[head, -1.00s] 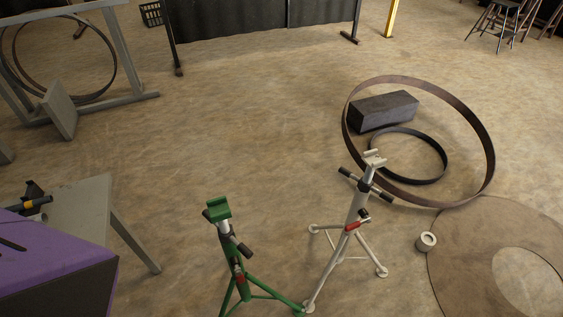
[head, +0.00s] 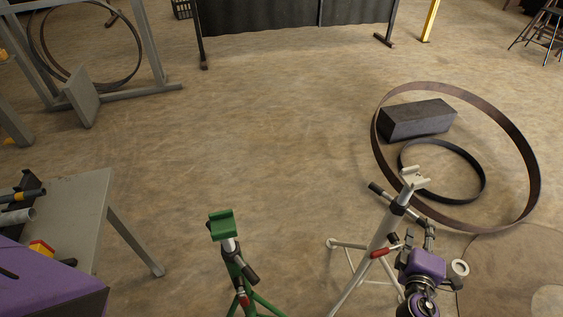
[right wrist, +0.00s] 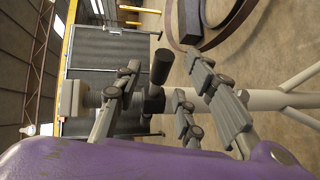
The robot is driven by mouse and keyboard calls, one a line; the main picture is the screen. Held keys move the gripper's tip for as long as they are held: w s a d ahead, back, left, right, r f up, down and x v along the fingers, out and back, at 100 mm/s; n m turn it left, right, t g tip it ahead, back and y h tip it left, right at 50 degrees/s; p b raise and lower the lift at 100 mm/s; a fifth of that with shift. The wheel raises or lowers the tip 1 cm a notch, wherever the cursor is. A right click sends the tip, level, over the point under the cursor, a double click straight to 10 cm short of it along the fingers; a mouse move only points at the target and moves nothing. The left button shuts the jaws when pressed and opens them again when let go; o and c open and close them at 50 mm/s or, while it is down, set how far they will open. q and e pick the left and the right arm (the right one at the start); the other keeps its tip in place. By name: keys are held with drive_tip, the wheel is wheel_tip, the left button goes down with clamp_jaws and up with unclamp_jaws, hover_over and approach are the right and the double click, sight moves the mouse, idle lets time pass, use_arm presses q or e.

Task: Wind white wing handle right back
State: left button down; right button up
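The white stand (head: 384,228) stands upright on its legs at the lower right of the head view. Its wing handle (head: 379,190) is a dark-gripped crossbar below the pale top cradle. My right gripper (head: 412,236) is just below and right of the crossbar, fingers spread. In the right wrist view a black grip of the handle (right wrist: 161,67) shows between the open fingers of my right gripper (right wrist: 160,66), with visible gaps on both sides. Part of the stand is hidden behind my gripper.
A green stand (head: 224,228) is left of the white one. A large steel ring (head: 535,170), a smaller ring (head: 482,185) and a dark block (head: 418,119) lie behind it. A grey table (head: 82,200) is at left. The middle floor is clear.

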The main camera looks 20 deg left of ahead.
drive_tip(key=shift+w+d+f, duration=0.1)
drive_tip(key=shift+w+f, duration=0.15)
drive_tip(key=shift+w, duration=0.85)
drive_tip(key=shift+w+d+f, duration=0.1)
drive_tip(key=shift+w+f, duration=0.1)
drive_tip(key=shift+w, duration=0.85)
clamp_jaws()
